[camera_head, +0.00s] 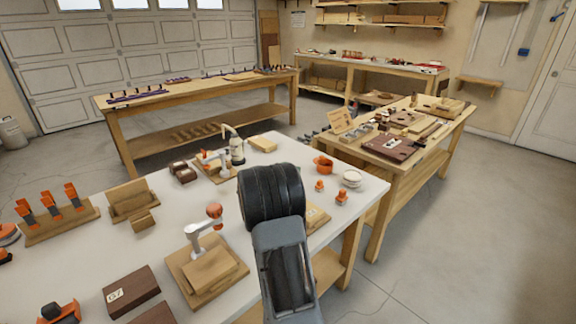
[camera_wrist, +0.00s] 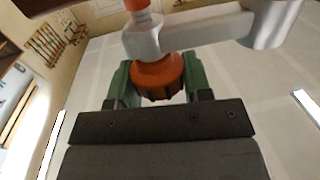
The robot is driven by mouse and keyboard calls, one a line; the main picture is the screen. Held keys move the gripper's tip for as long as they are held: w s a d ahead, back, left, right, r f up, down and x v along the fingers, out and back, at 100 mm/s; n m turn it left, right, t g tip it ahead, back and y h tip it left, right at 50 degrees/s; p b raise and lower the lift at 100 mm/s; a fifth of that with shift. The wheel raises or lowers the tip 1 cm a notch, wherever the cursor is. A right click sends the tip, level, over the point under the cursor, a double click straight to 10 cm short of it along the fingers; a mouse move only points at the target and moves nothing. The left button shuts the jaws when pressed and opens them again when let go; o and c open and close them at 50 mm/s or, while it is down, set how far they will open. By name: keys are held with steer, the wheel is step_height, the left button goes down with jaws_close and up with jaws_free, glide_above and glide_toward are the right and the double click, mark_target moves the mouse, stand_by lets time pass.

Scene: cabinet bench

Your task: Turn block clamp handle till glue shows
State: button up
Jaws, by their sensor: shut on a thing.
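In the wrist view, a clamp's ribbed orange handle (camera_wrist: 158,78) sits between the green fingers of my gripper (camera_wrist: 157,84), which is shut on it. Above it is the clamp's pale grey-white arm (camera_wrist: 190,36), with another orange part (camera_wrist: 137,5) at the top edge. No glue is visible there. In the head view, my black and grey arm hides the gripper and the held handle. A wooden board (camera_head: 316,217) shows beside my arm; I cannot tell whether it belongs to this clamp.
Another clamp with an orange ball (camera_head: 214,210) stands on a wooden base to the left. Other benches stand behind.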

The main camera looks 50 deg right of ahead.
steer(key=shift+w+r+m+g+p, duration=0.15)
steer(key=shift+m+g+p, duration=0.8)
steer(key=shift+g, duration=0.75)
steer(key=shift+m, duration=0.25)
steer(key=o, duration=0.9)
steer(key=shift+o, duration=0.2)
step_height(320, 180, up, 3)
steer(key=shift+r, duration=0.1)
steer(key=s+a+r, duration=0.9)
steer(key=s, duration=0.1)
steer(key=shift+s+r, duration=0.3)
steer(key=shift+s, duration=0.1)
